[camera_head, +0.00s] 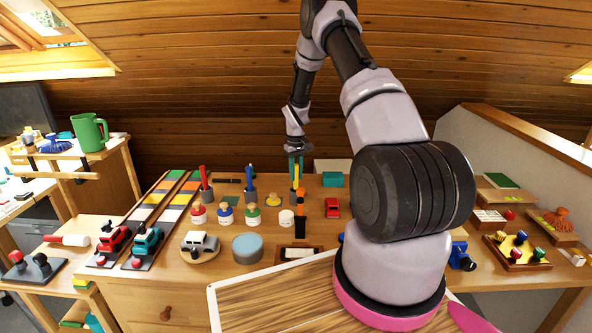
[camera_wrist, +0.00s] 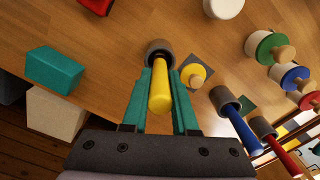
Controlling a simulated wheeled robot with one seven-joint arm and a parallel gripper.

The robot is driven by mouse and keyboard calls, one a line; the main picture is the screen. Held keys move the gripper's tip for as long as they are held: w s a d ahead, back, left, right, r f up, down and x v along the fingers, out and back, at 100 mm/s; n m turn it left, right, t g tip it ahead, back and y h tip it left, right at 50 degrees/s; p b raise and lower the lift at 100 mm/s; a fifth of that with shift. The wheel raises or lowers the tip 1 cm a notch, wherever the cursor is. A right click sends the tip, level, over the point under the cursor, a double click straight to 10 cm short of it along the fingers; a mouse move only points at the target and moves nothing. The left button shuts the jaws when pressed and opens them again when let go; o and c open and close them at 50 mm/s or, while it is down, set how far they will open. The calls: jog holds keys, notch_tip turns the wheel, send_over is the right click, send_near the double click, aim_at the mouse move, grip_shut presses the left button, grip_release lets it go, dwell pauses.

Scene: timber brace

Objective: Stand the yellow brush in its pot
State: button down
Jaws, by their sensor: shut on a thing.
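The yellow brush (camera_wrist: 159,95) is between the teal fingers of my gripper (camera_wrist: 158,100) in the wrist view, and the jaws are shut on it. In the head view my gripper (camera_head: 296,160) is over the back of the desk, with the brush (camera_head: 296,172) upright below it. A round grey pot (camera_wrist: 160,47) is at the brush's far end in the wrist view. The brush end overlaps the pot's opening; I cannot tell how deep it is in. The pot's lower part is hidden in the head view.
A blue brush (camera_head: 249,181) and a red brush (camera_head: 203,178) stand in their own pots to the left. Several lidded jars (camera_head: 225,215) stand in front. A teal block (camera_wrist: 56,70) lies beside the gripper. A red toy car (camera_head: 332,207) is to the right.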

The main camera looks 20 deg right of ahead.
jog(key=shift+f, duration=0.35)
jog(key=c, duration=0.6)
grip_release()
jog(key=shift+r, duration=4.55)
